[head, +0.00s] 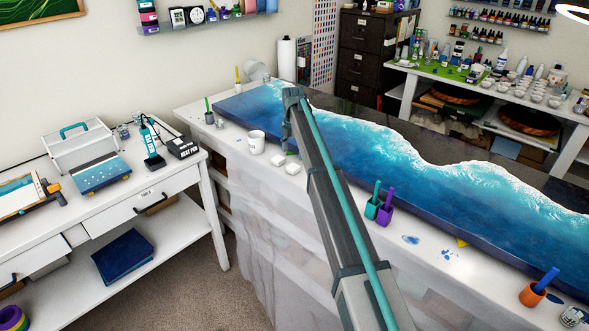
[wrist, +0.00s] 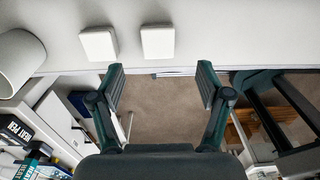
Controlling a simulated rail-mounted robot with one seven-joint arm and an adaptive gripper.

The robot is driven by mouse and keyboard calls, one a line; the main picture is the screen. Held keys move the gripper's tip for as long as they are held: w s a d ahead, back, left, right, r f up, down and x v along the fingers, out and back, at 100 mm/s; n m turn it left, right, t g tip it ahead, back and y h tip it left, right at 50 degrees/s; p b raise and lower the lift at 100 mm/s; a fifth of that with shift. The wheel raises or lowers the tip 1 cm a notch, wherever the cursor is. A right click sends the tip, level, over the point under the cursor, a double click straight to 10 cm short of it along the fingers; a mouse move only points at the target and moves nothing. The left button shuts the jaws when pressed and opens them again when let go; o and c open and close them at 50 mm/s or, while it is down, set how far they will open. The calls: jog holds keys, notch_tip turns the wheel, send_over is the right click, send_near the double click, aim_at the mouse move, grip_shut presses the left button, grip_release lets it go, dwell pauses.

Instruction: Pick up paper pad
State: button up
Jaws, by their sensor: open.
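Two small white square pads lie side by side on the white cloth at the table's front edge. The left pad (head: 279,159) and the right pad (head: 293,168) show in the head view. In the wrist view they are the left square (wrist: 98,43) and the right square (wrist: 157,41). I cannot tell whether either is the paper pad. My gripper (wrist: 160,72) is open and empty, its fingertips short of the squares in the wrist view, with floor showing between the fingers.
A white cup (head: 257,142) stands left of the squares. A long blue wave panel (head: 350,140) lies behind them. Teal (head: 373,208) and purple (head: 385,215) cups stand to the right. A side desk (head: 150,190) holds a heat pen box (head: 184,147); a dark blue flat item (head: 122,256) lies on its lower shelf.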

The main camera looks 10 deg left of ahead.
aim_at(293, 166)
jog(key=shift+w+a+f+p, duration=0.1)
jog(key=shift+f+p, duration=0.7)
jog(key=shift+f, duration=1.05)
jog(key=shift+w+f+p, duration=0.1)
jog(key=shift+f+p, duration=0.65)
jog(key=shift+f, duration=1.05)
jog(key=c, duration=0.8)
